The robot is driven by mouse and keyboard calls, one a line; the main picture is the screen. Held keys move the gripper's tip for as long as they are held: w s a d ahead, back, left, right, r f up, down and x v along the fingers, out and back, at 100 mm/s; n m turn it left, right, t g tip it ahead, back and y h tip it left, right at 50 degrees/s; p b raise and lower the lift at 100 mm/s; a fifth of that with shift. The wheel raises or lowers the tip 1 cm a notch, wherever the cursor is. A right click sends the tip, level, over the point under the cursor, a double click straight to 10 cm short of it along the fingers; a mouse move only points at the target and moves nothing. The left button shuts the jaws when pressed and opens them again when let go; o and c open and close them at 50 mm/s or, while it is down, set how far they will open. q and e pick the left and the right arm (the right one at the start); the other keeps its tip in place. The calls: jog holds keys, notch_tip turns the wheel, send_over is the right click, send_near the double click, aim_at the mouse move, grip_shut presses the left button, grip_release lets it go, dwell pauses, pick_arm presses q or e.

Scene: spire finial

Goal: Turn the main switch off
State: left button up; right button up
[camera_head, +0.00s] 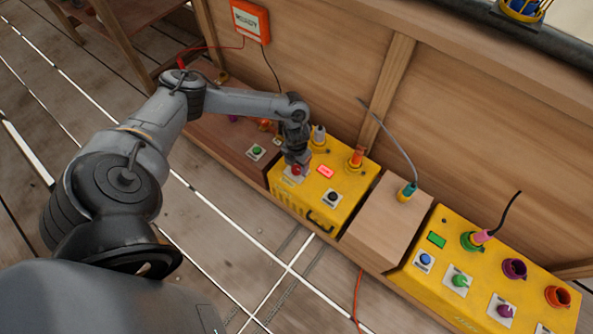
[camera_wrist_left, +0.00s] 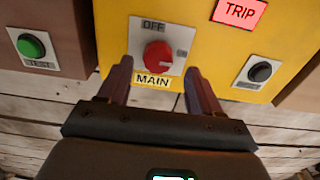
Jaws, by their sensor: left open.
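The main switch is a round red knob (camera_wrist_left: 158,56) on a pale plate, with OFF printed above it and MAIN below. It sits on the yellow box (camera_head: 318,205), and the knob also shows under my gripper in the head view (camera_head: 296,171). A pale line crosses the knob roughly sideways, not clearly toward OFF. My left gripper (camera_wrist_left: 159,68) is open, with one finger to each side of the knob and gaps visible between. Whether the fingertips reach knob depth cannot be told. My right gripper is not in view.
A lit red TRIP sign (camera_wrist_left: 239,12) and a black button (camera_wrist_left: 260,71) are right of the switch. A green button (camera_wrist_left: 31,46) is on the brown box to the left. A second yellow box (camera_head: 440,285) with plugs stands right, beyond a wooden block (camera_head: 381,222).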

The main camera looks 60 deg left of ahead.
aim_at(296, 169)
pick_arm(q)
jog(key=shift+a+f+b, duration=0.15)
jog(key=shift+f+b, duration=0.2)
jog(key=shift+f, duration=0.35)
jog(key=shift+a+f+b, duration=0.1)
jog(key=shift+f+b, duration=0.2)
jog(key=shift+f, duration=0.4)
jog(key=shift+d, duration=0.1)
jog(key=shift+c, duration=0.4)
jog(key=c, duration=1)
